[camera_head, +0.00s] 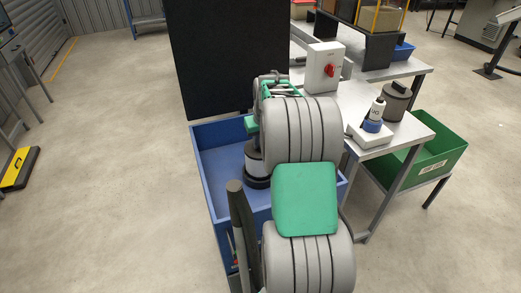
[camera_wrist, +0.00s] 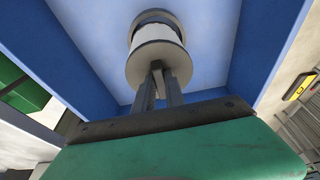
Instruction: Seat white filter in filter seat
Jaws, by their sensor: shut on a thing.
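The white filter (camera_wrist: 157,42) is a short white cylinder with a grey disc on the near end and a dark ring at the far end. My gripper (camera_wrist: 158,72) is shut on the small stem of that disc. In the head view the filter (camera_head: 257,168) hangs below my gripper, within the outline of the blue bin. The fingertips are hidden there by my arm. I cannot tell whether its dark bottom touches the bin floor. I cannot identify the filter seat for certain.
The blue bin (camera_head: 212,183) has raised walls, with a black panel (camera_head: 222,60) behind it. A green bin (camera_head: 440,150) stands beyond.

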